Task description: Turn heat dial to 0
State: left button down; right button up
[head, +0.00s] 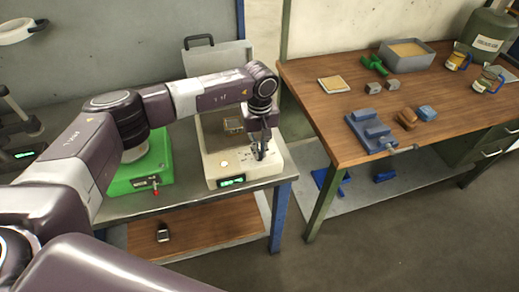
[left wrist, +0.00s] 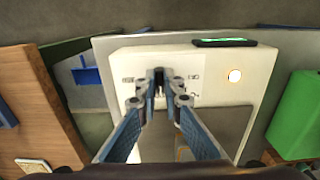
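The cream billet furnace (head: 217,168) stands on the grey bench, with a lit green display (head: 232,182) on its front. It also shows in the left wrist view (left wrist: 262,95), with its display (left wrist: 225,41) at the top. My left gripper (head: 261,152) points down at the right part of the furnace's top panel. In the left wrist view its fingertips (left wrist: 160,84) are close together around a small dark part, the heat dial, among printed markings. The fingers mostly hide the dial, and its setting cannot be read. My right gripper is not in view.
A green device (head: 150,165) with a red-tipped lever stands left of the furnace. A wooden workbench (head: 320,108) at the right carries a blue vise (head: 371,130), a grey bin (head: 407,60) and mugs. Floor shows between and in front of the benches.

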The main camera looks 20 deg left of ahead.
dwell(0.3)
pick_arm(q)
jog(key=shift+w+f+n+b, duration=0.1)
jog(key=shift+n+b, duration=0.5)
jog(key=shift+b, duration=0.3)
jog(key=n+b, duration=0.6)
jog(key=b, duration=0.1)
jog(key=shift+n, duration=0.4)
jog(key=n+b, duration=0.3)
jog(key=shift+w+n, duration=0.1)
jog(key=shift+n, duration=0.2)
jog(key=n+b, duration=0.1)
jog(key=n, duration=0.1)
jog(key=shift+n+b, duration=0.4)
jog(key=shift+w+r+n+b, duration=0.1)
jog(key=shift+r+n+b, duration=0.2)
jog(key=shift+n, duration=0.5)
